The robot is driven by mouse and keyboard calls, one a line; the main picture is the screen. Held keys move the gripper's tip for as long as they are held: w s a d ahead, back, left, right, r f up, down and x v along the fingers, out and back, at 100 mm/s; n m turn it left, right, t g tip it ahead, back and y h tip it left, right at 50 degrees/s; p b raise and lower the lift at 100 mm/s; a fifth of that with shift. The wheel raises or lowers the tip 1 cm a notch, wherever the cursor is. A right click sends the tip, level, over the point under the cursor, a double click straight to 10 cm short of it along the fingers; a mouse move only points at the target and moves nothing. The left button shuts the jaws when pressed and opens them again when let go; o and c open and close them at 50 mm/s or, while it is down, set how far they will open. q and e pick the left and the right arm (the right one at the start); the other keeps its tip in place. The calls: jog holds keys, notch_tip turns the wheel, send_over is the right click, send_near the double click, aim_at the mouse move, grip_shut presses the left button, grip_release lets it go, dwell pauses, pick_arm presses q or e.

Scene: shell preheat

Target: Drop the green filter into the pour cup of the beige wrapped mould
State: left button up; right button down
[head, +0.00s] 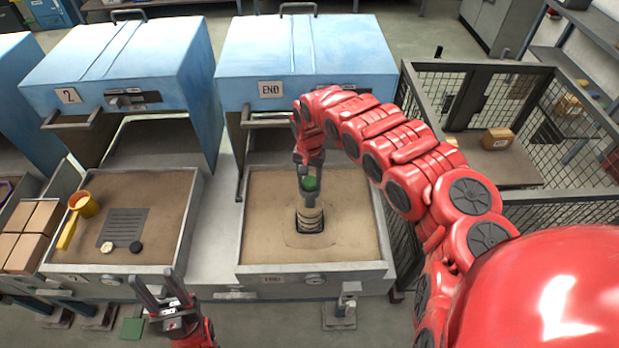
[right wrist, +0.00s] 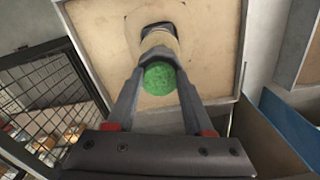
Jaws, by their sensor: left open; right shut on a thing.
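The green filter (head: 310,184) is a small round disc held by my right gripper (head: 309,190), which is shut on it. In the right wrist view the green filter (right wrist: 159,78) sits between the fingertips. The beige wrapped mould (head: 311,220) stands in a dark square opening in the sand box marked END. The filter appears above or at the top of the mould; the gripper hides the pour cup, so I cannot tell whether they touch. The mould (right wrist: 158,40) shows just beyond the filter in the right wrist view. My left gripper (head: 163,297) is open and empty at the lower left.
The END sand box (head: 262,225) has a raised metal rim, with a blue hood (head: 300,60) behind it. A mesh cage (head: 440,95) stands to the right.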

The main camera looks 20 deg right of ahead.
aim_at(309, 182)
jog(key=shift+c, duration=1)
grip_release()
jog(key=shift+r, duration=0.15)
notch_tip(309, 182, up, 17)
jog(key=b, duration=0.4)
jog(key=shift+w+a, duration=0.1)
